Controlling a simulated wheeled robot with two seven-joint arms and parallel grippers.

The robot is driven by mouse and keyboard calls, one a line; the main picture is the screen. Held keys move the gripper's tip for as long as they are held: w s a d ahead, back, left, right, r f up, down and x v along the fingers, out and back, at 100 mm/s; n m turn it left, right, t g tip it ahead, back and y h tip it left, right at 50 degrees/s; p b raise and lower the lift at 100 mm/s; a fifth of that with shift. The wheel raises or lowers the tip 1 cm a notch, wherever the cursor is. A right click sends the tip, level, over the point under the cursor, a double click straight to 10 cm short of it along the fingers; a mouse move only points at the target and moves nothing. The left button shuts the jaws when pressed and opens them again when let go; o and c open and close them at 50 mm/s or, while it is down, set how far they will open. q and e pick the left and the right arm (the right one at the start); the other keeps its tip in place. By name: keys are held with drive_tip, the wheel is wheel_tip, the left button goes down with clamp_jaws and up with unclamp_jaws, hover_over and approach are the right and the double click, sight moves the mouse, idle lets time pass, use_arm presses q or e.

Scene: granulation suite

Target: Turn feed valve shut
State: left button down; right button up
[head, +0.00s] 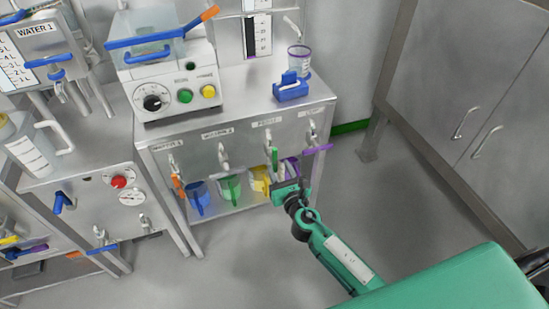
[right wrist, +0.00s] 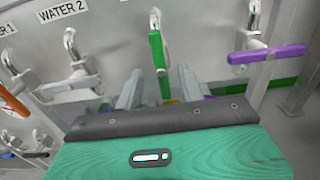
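A row of taps is on the front of the steel bench in the middle. The tap with a green lever (head: 275,160) has it hanging straight down; it also shows in the right wrist view (right wrist: 157,50). To its right, a tap has a purple lever (head: 318,149) lying crosswise, also in the right wrist view (right wrist: 266,53). I cannot read which label says feed. My right gripper (head: 293,182) is in front of and below these levers. In the right wrist view its two grey fingers (right wrist: 160,88) are apart, with the green lever's lower end beyond the gap. I see no contact.
Blue, green and yellow jugs (head: 230,187) stand on the low shelf under the taps. A machine with a dial (head: 153,103) and a blue block (head: 290,89) are on the bench top. A second steel unit (head: 95,190) is at left. Floor at right is clear.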

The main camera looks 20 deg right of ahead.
sight(275, 160)
drive_tip(key=shift+w+a, duration=0.1)
drive_tip(key=shift+w, duration=2.5)
clamp_jaws()
